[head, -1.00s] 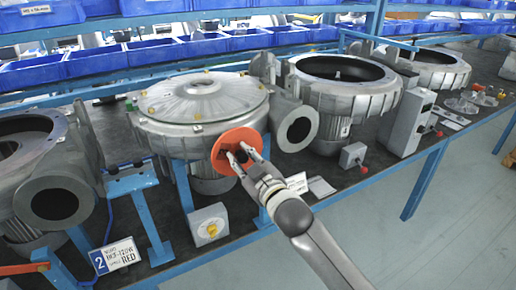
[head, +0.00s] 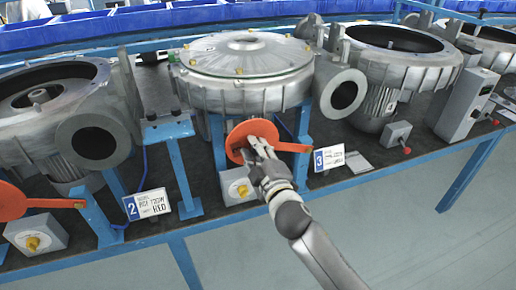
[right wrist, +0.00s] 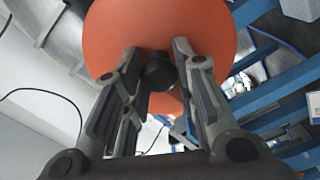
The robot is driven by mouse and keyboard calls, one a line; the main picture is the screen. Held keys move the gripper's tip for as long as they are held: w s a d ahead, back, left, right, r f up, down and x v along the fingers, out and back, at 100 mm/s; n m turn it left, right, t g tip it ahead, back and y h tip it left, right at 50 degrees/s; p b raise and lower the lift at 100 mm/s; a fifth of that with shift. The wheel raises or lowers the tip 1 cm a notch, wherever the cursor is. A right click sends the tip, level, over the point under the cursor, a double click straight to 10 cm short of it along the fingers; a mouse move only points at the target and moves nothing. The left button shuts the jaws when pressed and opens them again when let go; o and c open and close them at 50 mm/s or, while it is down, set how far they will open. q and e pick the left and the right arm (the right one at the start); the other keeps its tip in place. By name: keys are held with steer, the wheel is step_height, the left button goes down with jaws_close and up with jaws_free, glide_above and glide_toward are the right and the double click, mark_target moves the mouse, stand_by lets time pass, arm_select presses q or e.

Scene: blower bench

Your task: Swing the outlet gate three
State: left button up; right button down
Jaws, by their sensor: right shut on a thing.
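The orange round gate (head: 238,143) stands in front of the middle blower, beside the plate marked 3 (head: 329,157). Its orange lever (head: 292,147) runs right to a blue post. The disc is left of and below the blower's round outlet (head: 343,92), which is uncovered. My right gripper (head: 259,148) is at the face of the disc. In the right wrist view the fingers (right wrist: 158,75) are closed on a black knob (right wrist: 158,72) on the orange disc (right wrist: 160,28). My left gripper is not in view.
Another orange gate (head: 12,201) is at the left, near the plate marked 2 (head: 147,205). A grey box with a yellow knob (head: 238,187) sits under the middle blower. A switch box with a red knob (head: 397,135) is to the right. The floor (head: 420,235) in front is clear.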

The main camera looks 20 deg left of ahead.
steer(key=shift+f, duration=0.3)
steer(key=c, duration=1.1)
jaws_free()
steer(key=shift+c, duration=0.2)
steer(key=shift+r, duration=0.1)
steer(key=v, duration=1.2)
